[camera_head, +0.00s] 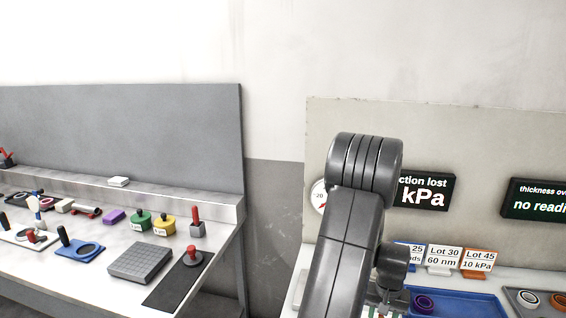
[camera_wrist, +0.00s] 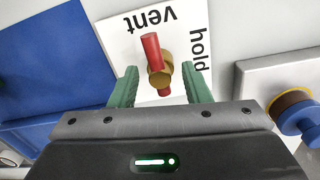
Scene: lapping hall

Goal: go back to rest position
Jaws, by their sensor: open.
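In the wrist view my gripper (camera_wrist: 159,76) is open, its two green fingers spread. A red valve lever (camera_wrist: 151,48) on a brass hub (camera_wrist: 160,76) shows between and just beyond the fingers. I see gaps beside the lever, and I cannot tell its exact depth from the fingertips. The lever sits on a white plate (camera_wrist: 115,30) marked "vent" and "hold", and its upper end points toward "vent".
A blue panel or tray (camera_wrist: 45,65) lies left of the plate, and a blue knob (camera_wrist: 298,116) sits right. In the head view, lot cards (camera_head: 442,259) and a blue tray (camera_head: 455,304) are right of my arm. The left bench (camera_head: 110,245) holds several tools.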

